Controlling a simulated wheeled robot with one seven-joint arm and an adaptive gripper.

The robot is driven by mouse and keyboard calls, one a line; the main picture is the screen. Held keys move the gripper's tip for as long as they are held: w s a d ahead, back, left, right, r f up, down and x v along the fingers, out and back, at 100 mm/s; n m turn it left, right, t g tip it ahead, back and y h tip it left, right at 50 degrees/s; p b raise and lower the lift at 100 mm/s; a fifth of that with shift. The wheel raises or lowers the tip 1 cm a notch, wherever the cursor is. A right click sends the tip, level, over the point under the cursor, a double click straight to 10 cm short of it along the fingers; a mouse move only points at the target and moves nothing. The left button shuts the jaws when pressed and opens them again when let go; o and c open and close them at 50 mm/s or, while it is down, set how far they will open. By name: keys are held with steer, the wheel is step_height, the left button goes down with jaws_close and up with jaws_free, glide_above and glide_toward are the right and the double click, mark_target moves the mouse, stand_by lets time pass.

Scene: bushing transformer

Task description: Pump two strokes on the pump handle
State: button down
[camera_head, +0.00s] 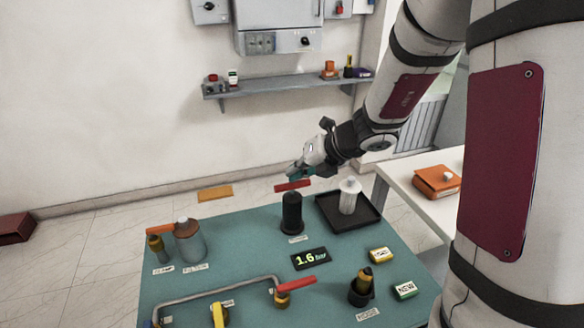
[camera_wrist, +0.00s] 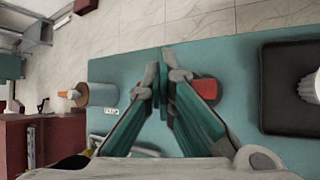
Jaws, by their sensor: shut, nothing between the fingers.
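The pump is a black upright cylinder (camera_head: 291,213) on the teal table, with a red bar handle (camera_head: 292,186) above its top. In the wrist view the red handle (camera_wrist: 206,90) shows partly behind my right finger. My gripper (camera_head: 294,172) is just above the handle in the head view. Its fingertips (camera_wrist: 164,76) are together with nothing between them. I cannot tell whether the fingers touch the handle. A black display (camera_head: 310,259) in front of the pump reads 1.6 bar.
A black tray (camera_head: 335,225) with a white-topped cylinder (camera_head: 349,197) stands right of the pump. A grey cylinder (camera_head: 189,243) stands at the left. A bent pipe (camera_head: 215,290) with a red lever (camera_head: 297,284) and a dark fitting (camera_head: 361,288) are nearer the front.

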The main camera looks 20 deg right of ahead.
stand_by(0.4)
steer(key=shift+r+p, duration=0.4)
steer(key=shift+p, duration=0.15)
step_height(320, 180, up, 4)
steer(key=p, duration=0.4)
steer(key=shift+s, duration=0.1)
steer(key=shift+r+p, duration=1)
steer(key=shift+r, duration=0.05)
stand_by(0.4)
stand_by(0.7)
